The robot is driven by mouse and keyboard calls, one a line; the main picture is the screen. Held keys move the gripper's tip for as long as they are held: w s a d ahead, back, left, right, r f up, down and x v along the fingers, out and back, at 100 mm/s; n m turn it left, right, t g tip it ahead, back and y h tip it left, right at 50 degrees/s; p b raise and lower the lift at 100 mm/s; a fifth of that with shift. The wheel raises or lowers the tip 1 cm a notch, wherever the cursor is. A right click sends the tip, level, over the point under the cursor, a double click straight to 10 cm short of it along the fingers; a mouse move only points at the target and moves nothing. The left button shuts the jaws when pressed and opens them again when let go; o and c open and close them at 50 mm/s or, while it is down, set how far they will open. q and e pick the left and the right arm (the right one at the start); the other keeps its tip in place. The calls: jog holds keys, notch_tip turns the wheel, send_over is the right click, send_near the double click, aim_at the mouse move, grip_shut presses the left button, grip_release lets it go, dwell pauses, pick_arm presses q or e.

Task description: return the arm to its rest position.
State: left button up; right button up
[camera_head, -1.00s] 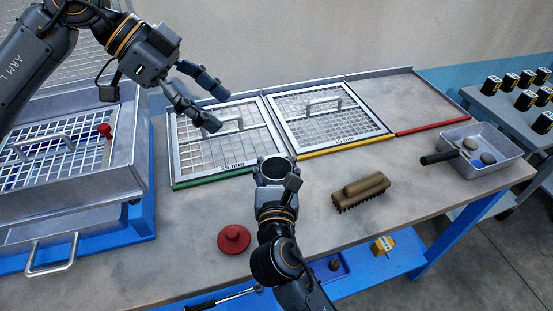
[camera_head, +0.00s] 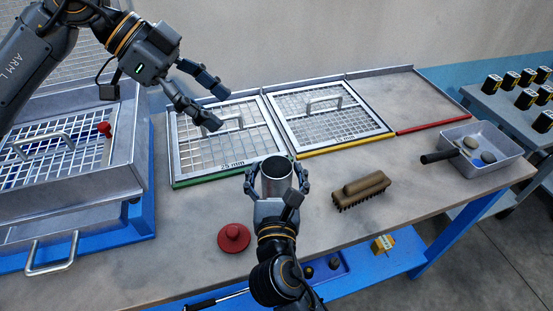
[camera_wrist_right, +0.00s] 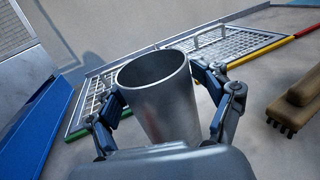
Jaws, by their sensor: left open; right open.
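My right gripper (camera_head: 276,171) is open, with one finger on each side of a grey metal cup (camera_head: 277,180). The cup appears upright on the bench, just in front of the sieve frames. In the right wrist view the cup (camera_wrist_right: 160,95) stands between the spread fingers of the right gripper (camera_wrist_right: 158,88), with its open rim facing up; whether a finger touches it I cannot tell. My left gripper (camera_head: 214,104) is open and empty, above the 25 mm sieve frame (camera_head: 205,173) at the green strip.
A red knob-topped disc (camera_head: 234,238) lies left of my right arm. A brown brush (camera_head: 362,191) lies to its right, and a metal tray (camera_head: 512,160) with stones and a black-handled tool is further right. A second sieve frame (camera_head: 330,141) lies behind. A sieve box (camera_head: 115,175) stands left.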

jog(key=s, duration=0.9)
